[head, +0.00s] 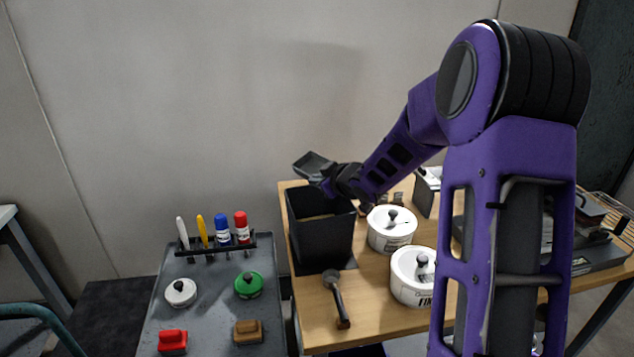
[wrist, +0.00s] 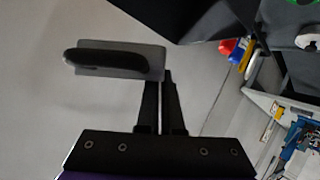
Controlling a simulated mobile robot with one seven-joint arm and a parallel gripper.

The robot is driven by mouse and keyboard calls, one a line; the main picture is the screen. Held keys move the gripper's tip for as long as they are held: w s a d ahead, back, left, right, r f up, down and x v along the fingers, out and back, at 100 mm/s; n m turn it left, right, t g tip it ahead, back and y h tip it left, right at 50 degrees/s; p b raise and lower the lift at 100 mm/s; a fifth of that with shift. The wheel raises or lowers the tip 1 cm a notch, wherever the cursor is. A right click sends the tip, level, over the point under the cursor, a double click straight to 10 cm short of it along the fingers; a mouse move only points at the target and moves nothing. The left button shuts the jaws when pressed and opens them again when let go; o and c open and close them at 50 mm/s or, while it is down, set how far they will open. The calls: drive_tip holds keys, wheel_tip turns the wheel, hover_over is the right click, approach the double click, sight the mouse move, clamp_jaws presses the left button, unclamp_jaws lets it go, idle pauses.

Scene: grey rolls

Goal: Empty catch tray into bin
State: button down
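The catch tray (head: 316,163) is a small dark grey tray, held tilted above the back rim of the bin. It shows in the wrist view (wrist: 120,60) as a grey plate with a dark rounded part. My gripper (head: 332,180) is shut on its near end; the fingers (wrist: 164,80) are close together at the tray's edge. The bin (head: 322,240) is a tall black open box upright on the wooden table; its dark wall fills the top of the wrist view (wrist: 190,15). A brownish patch shows inside it. I cannot tell whether the tray holds anything.
Two white lidded tubs (head: 391,230) stand right of the bin on the wooden table (head: 380,325). A dark scoop-like tool (head: 335,295) lies in front. A grey table (head: 210,320) at left holds markers, lidded pots and small blocks. A wall stands behind.

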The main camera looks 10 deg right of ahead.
drive_tip(key=shift+w+d+r+m+g+y, duration=0.1)
drive_tip(key=shift+r+m+g+y, duration=0.35)
drive_tip(key=shift+r, duration=0.65)
drive_tip(key=shift+r+m+g+y, duration=0.25)
drive_tip(key=shift+r+m+y, duration=0.3)
drive_tip(key=shift+r, duration=0.6)
